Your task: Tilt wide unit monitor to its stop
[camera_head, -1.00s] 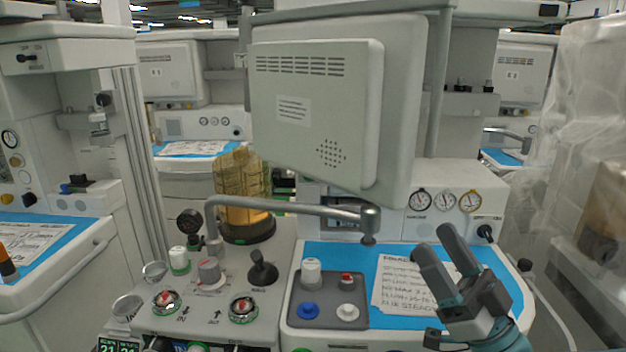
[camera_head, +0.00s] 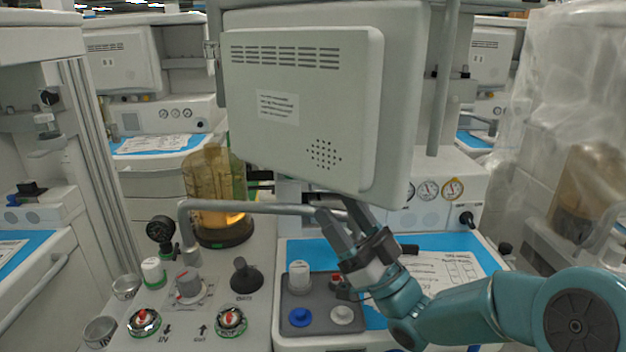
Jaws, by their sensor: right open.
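The monitor (camera_head: 300,120) shows its pale grey back, with vent slots, a small label and a speaker grid. It hangs tilted above the blue-topped work surface. My right gripper (camera_head: 336,212) is open at the monitor's lower edge, with its fingers pointing up. One finger runs up behind or against that edge; whether it touches cannot be told. The end of the grey support arm (camera_head: 255,208) is partly hidden behind the gripper. My left gripper is not in view.
An amber canister (camera_head: 213,190) stands left of the monitor. Knobs and a black lever (camera_head: 245,275) rise from the panel below. A grey tray (camera_head: 318,318) with knobs lies under my right gripper. A plastic-draped unit (camera_head: 560,130) stands at the right.

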